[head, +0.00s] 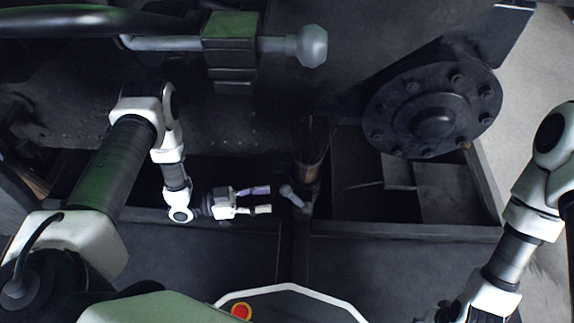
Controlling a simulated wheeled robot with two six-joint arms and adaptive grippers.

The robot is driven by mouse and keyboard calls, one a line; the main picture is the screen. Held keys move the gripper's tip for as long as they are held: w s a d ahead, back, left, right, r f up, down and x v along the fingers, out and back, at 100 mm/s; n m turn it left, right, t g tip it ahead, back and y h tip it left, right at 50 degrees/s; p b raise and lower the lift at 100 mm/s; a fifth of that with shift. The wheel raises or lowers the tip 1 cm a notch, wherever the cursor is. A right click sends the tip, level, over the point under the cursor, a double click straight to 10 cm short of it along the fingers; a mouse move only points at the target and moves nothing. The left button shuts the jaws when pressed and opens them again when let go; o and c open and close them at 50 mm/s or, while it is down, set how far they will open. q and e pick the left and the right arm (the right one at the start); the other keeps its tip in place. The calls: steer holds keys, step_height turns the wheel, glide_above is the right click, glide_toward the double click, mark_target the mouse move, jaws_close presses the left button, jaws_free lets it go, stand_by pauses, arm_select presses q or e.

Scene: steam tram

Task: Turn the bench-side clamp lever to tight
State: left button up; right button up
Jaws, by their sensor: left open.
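A small grey lever with a rounded knob (288,191), which looks like the clamp lever, sits on the front edge of the bench near the middle of the head view. It slants from the knob at upper left down to its mount at lower right. My left gripper (268,200) is open and empty, its two fingers pointing right at the lever. The fingertips are just left of the knob, with a small gap showing. My right arm comes in at the right, and its gripper is out of view below the bottom edge.
A cup-like holder with dark bristles (310,165) stands just behind the lever. An open tray (405,230) with flat plates lies to the right. A round bolted flange (432,110) and a thick ball-ended handle (310,46) are farther back.

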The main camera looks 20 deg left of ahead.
mark_target(291, 194)
arm_select(q)
steer(key=b+x, duration=0.1)
steer(key=x, duration=0.1)
steer(key=b+x, duration=0.1)
steer(key=x, duration=0.1)
steer(key=b+x, duration=0.1)
steer(key=x, duration=0.2)
steer(key=shift+w+a, duration=0.1)
steer(key=shift+w, duration=0.2)
steer(key=shift+w+d+r, duration=0.1)
steer(key=shift+w+d, duration=0.1)
steer(key=shift+d, duration=0.15)
arm_select(e)
steer(key=f, duration=0.3)
steer(key=shift+w+a, duration=0.15)
steer(key=shift+w, duration=0.15)
arm_select(q)
steer(key=shift+c, duration=0.4)
jaws_close()
